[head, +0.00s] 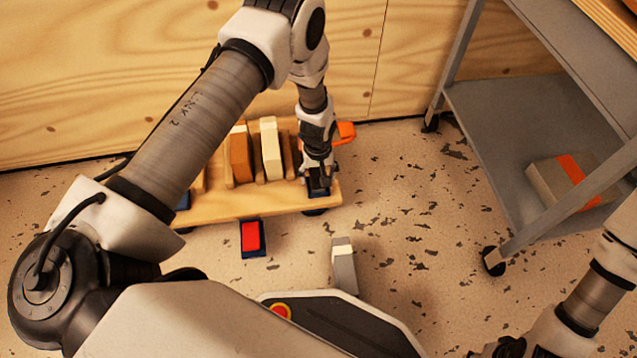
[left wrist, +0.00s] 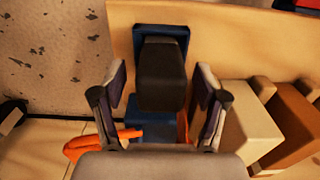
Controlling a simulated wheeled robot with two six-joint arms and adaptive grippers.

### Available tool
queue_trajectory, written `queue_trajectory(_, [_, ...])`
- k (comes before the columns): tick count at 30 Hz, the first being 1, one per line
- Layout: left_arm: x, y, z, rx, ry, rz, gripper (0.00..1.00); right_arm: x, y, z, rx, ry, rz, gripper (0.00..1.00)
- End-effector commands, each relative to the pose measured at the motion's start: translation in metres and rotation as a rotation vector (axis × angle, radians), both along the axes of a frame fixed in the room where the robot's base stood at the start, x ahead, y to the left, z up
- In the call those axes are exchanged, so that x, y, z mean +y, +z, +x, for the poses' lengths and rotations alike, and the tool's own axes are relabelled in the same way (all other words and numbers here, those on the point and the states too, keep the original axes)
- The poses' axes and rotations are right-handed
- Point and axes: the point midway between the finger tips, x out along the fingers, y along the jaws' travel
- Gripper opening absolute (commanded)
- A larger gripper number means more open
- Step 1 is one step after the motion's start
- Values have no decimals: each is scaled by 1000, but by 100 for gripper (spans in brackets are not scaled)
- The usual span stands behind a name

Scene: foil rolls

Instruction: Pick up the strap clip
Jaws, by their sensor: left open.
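A dark, block-shaped piece (left wrist: 162,72) that I take for the strap clip sits on a blue base (left wrist: 160,32) at the end of the low wooden cart. In the left wrist view my left gripper (left wrist: 161,88) is open, with one finger on each side of the dark piece and visible gaps between. In the head view the left gripper (head: 318,174) points down at the cart's right end and largely covers the piece. My right arm shows at the lower right of the head view, but its fingers do not.
The wooden cart (head: 225,208) carries brown and cream blocks (head: 270,150) beside my left gripper. An orange object (head: 345,132) lies close behind it. A red-topped blue item (head: 250,237) and a grey block (head: 344,268) are on the floor. A grey shelf trolley (head: 520,115) stands right.

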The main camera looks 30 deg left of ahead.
Motion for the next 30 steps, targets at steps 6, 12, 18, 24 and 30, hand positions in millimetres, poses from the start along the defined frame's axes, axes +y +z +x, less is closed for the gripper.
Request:
queue_trajectory(6, [0,-20,0,-1,0,0,73,0,-12,1,-3,-3,0,40])
queue_trajectory(12, [0,-19,0,-1,0,0,38,0,-11,1,-3,-4,0,40])
queue_trajectory(18, [0,-19,0,-1,0,0,6,0,-11,1,-3,-3,0,40])
queue_trajectory(24, [0,-18,0,-1,0,0,6,0,-11,1,-2,-3,0,40])
queue_trajectory(30, [0,-4,0,-1,0,0,6,0,0,0,-1,-2,0,40])
